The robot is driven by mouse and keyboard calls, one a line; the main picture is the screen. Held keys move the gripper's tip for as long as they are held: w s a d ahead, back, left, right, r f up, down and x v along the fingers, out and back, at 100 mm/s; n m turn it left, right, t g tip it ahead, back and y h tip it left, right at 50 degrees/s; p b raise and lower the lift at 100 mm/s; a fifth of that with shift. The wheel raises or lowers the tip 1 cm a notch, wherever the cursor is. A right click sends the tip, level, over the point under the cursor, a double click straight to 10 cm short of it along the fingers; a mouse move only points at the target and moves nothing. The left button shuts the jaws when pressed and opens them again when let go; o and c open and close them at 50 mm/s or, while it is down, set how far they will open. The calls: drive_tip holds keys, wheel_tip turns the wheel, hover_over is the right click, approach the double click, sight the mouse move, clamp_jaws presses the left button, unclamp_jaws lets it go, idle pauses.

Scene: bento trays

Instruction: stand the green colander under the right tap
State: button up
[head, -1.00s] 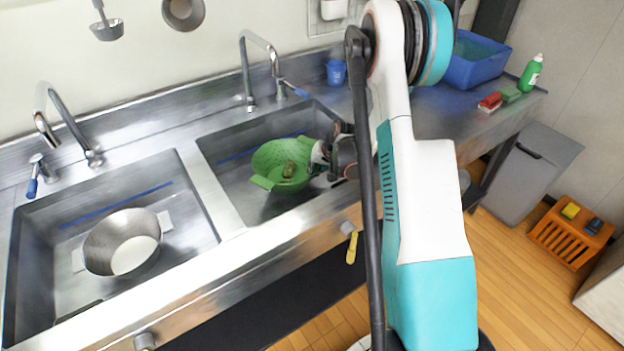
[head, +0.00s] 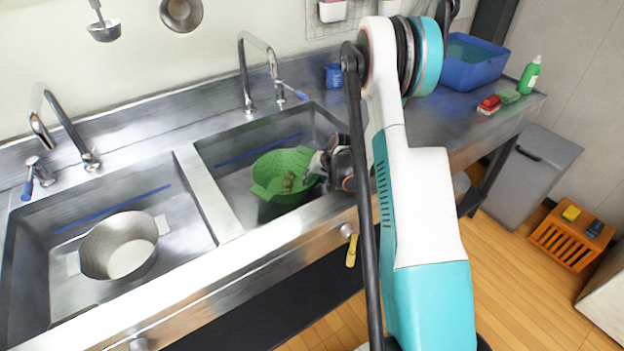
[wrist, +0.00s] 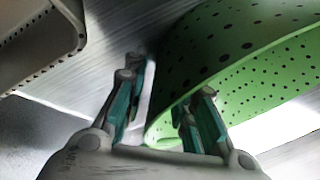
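The green colander (head: 284,166) is in the right basin, below and in front of the right tap (head: 258,66). A small brownish-green item (head: 288,183) shows inside it. My gripper (head: 318,167) is at the colander's right side. In the wrist view, the colander's perforated wall (wrist: 235,45) fills the upper right, with its edge between my two fingertips (wrist: 167,95). The fingers stand apart, and a gap shows between the left finger and the colander. The colander's underside is hidden, so I cannot tell whether it rests fully on the basin floor.
A metal bowl-shaped strainer (head: 118,246) stands in the left basin, by the left tap (head: 60,125). A steel divider (head: 208,195) separates the basins. A blue cup (head: 334,75) stands behind my arm. A blue tub (head: 474,62) and green bottle (head: 530,75) are on the right counter.

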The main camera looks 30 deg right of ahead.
drive_tip(key=shift+r, duration=0.1)
drive_tip(key=p+v, duration=0.4)
drive_tip(key=v, duration=0.8)
